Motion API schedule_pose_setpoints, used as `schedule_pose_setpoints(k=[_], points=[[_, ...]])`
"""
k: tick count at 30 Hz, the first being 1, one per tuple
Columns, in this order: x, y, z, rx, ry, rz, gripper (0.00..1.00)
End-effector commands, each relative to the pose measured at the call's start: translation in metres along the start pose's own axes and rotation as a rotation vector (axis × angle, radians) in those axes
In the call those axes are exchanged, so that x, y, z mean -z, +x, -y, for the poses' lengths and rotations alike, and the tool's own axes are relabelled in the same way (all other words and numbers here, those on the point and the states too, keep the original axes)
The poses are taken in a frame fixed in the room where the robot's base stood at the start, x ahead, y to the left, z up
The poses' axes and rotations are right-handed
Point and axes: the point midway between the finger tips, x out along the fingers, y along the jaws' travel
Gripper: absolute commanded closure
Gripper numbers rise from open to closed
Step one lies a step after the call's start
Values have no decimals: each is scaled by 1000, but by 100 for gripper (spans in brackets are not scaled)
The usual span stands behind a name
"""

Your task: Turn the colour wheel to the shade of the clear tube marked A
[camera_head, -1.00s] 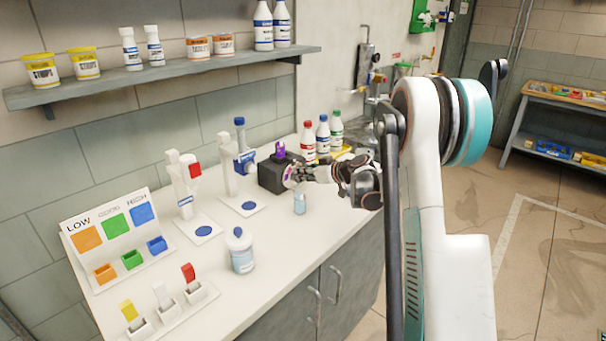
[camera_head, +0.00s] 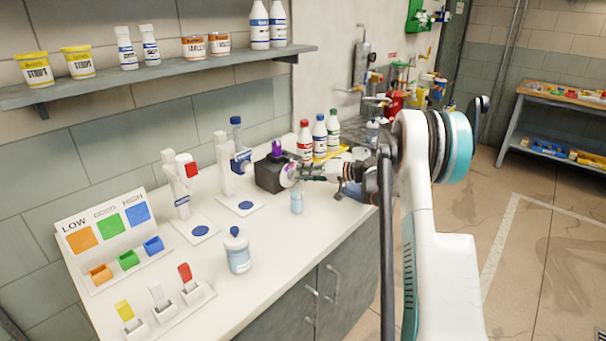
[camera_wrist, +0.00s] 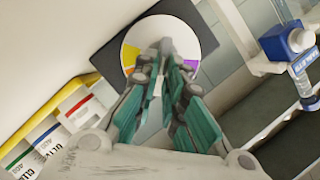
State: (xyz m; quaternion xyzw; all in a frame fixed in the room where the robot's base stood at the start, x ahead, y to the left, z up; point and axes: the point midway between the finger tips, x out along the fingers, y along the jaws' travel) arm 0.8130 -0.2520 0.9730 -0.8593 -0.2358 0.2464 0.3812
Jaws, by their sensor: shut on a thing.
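The colour wheel (camera_wrist: 200,30) is a white disc on the face of a black box. In the wrist view a yellow patch shows at its left and a purple patch at its right. My gripper (camera_wrist: 166,48) is shut at the wheel's middle, on what seems to be its hub, which the fingers hide. In the head view the black box (camera_head: 266,176) stands on the counter with a purple piece (camera_head: 276,148) on top, and my gripper (camera_head: 300,172) reaches the wheel (camera_head: 288,174) from the right. A small clear pale-blue tube (camera_head: 297,203) stands in front; no letter A is readable.
Red, blue and green-capped bottles (camera_head: 320,137) stand just behind my gripper. Two white dispenser stands (camera_head: 225,165) are left of the box.

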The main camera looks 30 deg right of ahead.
Motion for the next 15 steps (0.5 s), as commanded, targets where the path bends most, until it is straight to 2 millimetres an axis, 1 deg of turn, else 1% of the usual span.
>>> schedule_pose_setpoints(k=[1, 6, 15], points=[[-1, 0, -4, 14, 36, 1, 100], [-1, 0, -7, 67, 162, 0, 100], [-2, 0, -11, 128, 312, 0, 100]])
